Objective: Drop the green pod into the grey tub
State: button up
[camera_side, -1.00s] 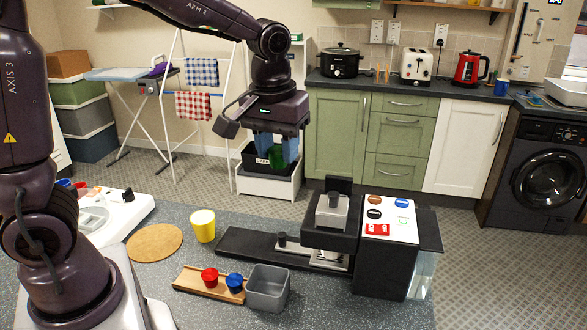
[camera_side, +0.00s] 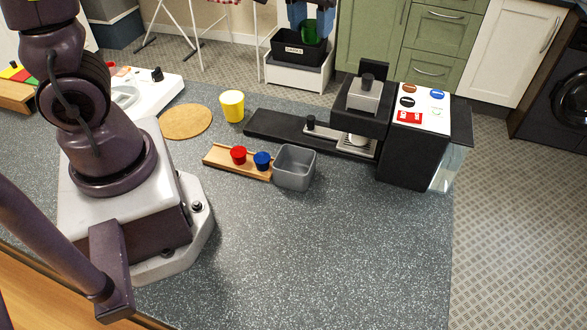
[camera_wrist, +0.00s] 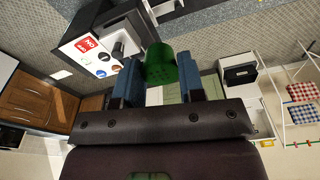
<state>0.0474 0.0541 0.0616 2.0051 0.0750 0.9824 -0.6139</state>
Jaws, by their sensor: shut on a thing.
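The green pod (camera_side: 309,32) is at the top of the side view, held between the blue fingers of my gripper (camera_side: 311,22). In the wrist view the pod (camera_wrist: 163,64) sits between the two blue fingers of my gripper (camera_wrist: 168,85). My gripper is shut on it, well above the counter; most of the gripper is cut off by the top edge of the side view. The grey tub (camera_side: 292,180) stands open on the speckled counter in the side view, well below the pod in the picture. Its visible inside looks empty.
A wooden rack (camera_side: 222,160) with a red pod (camera_side: 239,155) and a blue pod (camera_side: 262,160) stands left of the tub. A coffee machine (camera_side: 400,150) is to its right. A yellow cup (camera_side: 232,106) and cork mat (camera_side: 186,122) are behind. The counter in front is clear.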

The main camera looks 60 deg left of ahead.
jog(key=s+d+f, duration=0.1)
jog(key=s+f, duration=0.1)
jog(key=f, duration=0.7)
jog(key=s+d+f, duration=0.1)
jog(key=d+f, duration=0.1)
jog(key=f, duration=0.8)
jog(key=shift+s+d, duration=0.3)
jog(key=shift+s, duration=0.05)
jog(key=shift+f, duration=0.1)
jog(key=o, duration=1)
jog(key=shift+o, duration=0.2)
